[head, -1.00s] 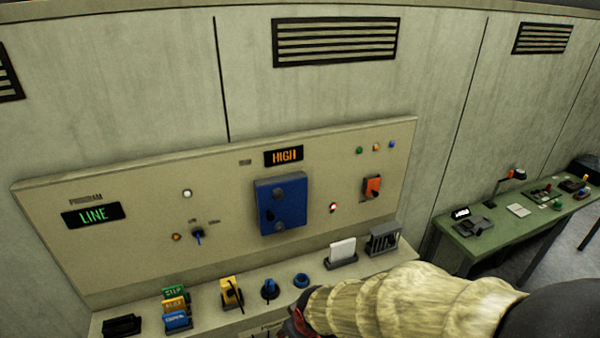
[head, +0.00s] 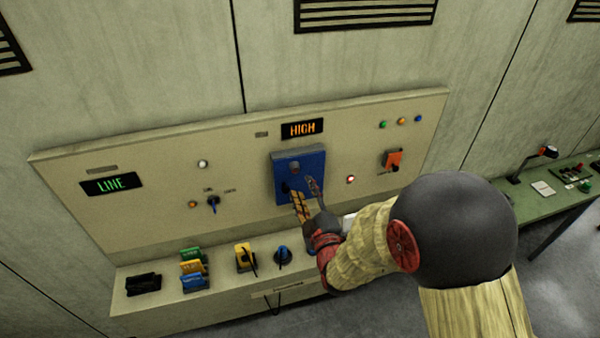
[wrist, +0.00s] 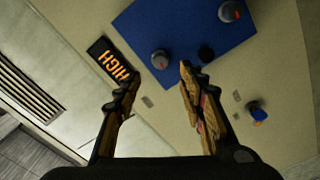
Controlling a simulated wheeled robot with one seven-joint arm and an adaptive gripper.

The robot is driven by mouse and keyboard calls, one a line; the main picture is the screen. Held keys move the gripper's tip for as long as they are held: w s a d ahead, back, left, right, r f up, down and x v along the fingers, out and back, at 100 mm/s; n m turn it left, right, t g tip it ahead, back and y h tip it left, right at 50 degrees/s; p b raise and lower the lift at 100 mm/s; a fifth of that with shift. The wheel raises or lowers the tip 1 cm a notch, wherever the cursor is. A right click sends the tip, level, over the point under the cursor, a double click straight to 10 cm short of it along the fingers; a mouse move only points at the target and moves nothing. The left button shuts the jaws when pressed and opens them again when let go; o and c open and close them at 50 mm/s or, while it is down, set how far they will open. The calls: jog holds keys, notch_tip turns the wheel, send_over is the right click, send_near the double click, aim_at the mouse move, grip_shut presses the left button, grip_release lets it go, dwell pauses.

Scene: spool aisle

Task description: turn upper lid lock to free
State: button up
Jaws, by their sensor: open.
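The blue lid (head: 283,164) is on the beige panel under the HIGH display. Its upper lock (head: 295,167), a round grey knob, shows near the lid's top. In the wrist view the upper lock (wrist: 160,59) is the knob nearer the display, with a reddish mark on its face. The lower lock (wrist: 230,11) is at the top edge of that view; my gripper hides it in the head view. My gripper (head: 304,188) is open and empty in front of the lid. In the wrist view its fingertips (wrist: 156,74) are spread either side of the upper lock's line, apart from it.
The HIGH display (wrist: 110,60) is close to the left finger in the wrist view. A blue-handled selector (head: 213,202) is left of the lid, and an orange switch (head: 392,160) right of it. Colored blocks (head: 192,268) and a yellow item (head: 243,257) stand on the ledge below.

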aim_at(296, 171)
jog(key=shift+p+x, duration=0.75)
jog(key=shift+x, duration=3.1)
jog(key=shift+f, duration=0.1)
jog(key=shift+c, duration=1.3)
jog(key=c, duration=0.8)
